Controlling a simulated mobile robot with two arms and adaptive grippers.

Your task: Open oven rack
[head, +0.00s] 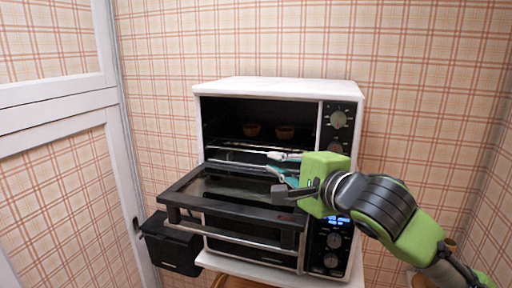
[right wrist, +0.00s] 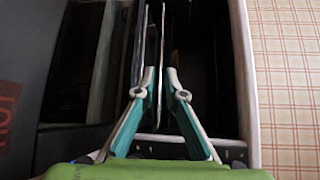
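The white and black oven (head: 278,87) stands against the wall with its upper door (head: 240,187) folded down to the front. Inside, the thin metal oven rack (head: 240,150) lies level across the chamber; two small brown cups (head: 285,132) sit in the chamber above it. My right gripper (head: 276,163) is above the lowered door at the rack's front edge. Its fingers are apart, one above the other. In the right wrist view, thin rack bars (right wrist: 162,45) run between the two fingertips, with a small gap beside them. My left gripper is out of view.
A lower oven compartment with a handle (head: 250,240) is under the open door. The control panel (head: 338,125) is at the oven's right. A black box (head: 172,248) is at lower left, near a white door (head: 60,145). The wall is close behind.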

